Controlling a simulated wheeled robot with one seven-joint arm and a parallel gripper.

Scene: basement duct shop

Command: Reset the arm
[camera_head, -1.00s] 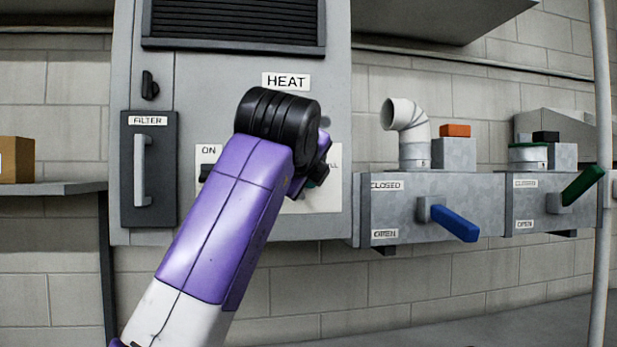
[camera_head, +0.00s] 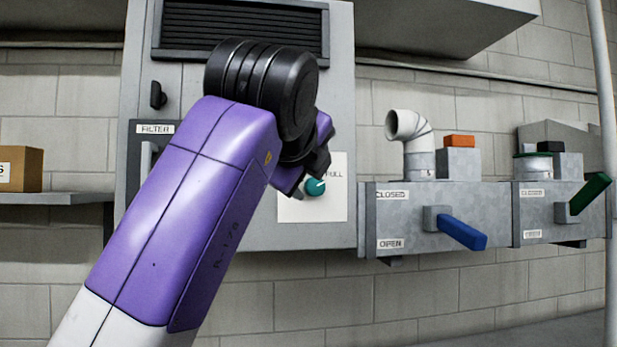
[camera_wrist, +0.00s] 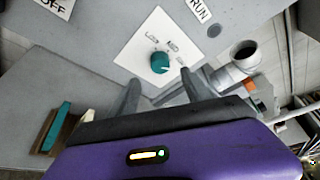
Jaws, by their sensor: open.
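My purple and black arm rises from the lower left in the head view, in front of the grey heater cabinet (camera_head: 340,75). My gripper is mostly hidden behind the wrist there. In the wrist view my gripper (camera_wrist: 160,88) shows two dark fingers spread apart with nothing between them. Beyond the fingertips is a teal knob (camera_wrist: 160,62) on a white plate (camera_wrist: 150,35). In the head view the knob (camera_head: 315,186) shows just right of the wrist, next to a label ending in "ULL". Whether the fingers touch the cabinet cannot be told, but they are clear of the knob.
Right of the cabinet are duct boxes with a blue lever (camera_head: 462,234) and a green lever (camera_head: 590,194), and a white elbow pipe (camera_head: 407,130). A cardboard box (camera_head: 22,168) sits on the left shelf (camera_head: 70,198). A pole (camera_head: 606,100) stands at far right.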

